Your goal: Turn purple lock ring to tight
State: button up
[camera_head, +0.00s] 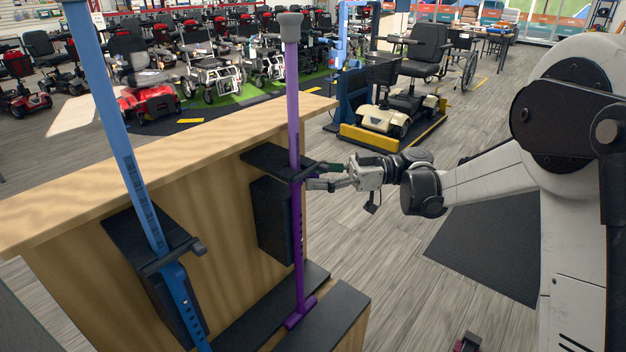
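A purple pole (293,100) with a grey top cap stands upright against the wooden stand, its foot on a black ledge. A dark collar with a lever, which looks like the lock ring (297,174), sits around the pole about halfway up. My gripper (312,176) reaches in from the right, with its fingertips at the collar, one finger above the other. The fingertips overlap the collar in this view, so I cannot tell whether they touch or clamp it. The ring's markings and turn position are too small to read.
A blue pole (122,130) with its own dark collar (166,258) stands left on the same wooden stand (60,222). Black brackets (272,222) stick out behind the poles. A beige scooter (405,105) is on a yellow-edged platform behind.

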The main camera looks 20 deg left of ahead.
jog(key=shift+a, duration=0.15)
jog(key=shift+c, duration=0.2)
grip_shut()
jog(key=shift+s, duration=0.1)
jog(key=s+m+t, duration=0.1)
jog(key=m+t, duration=0.2)
jog(key=t, duration=0.2)
jog(key=s+m+t, duration=0.1)
jog(key=m+t, duration=0.2)
jog(key=t, duration=0.2)
jog(key=s+m+t, duration=0.1)
jog(key=m+t, duration=0.2)
jog(key=t, duration=0.2)
jog(key=shift+s+m, duration=0.1)
jog(key=shift+m, duration=0.3)
jog(key=shift+t, duration=0.3)
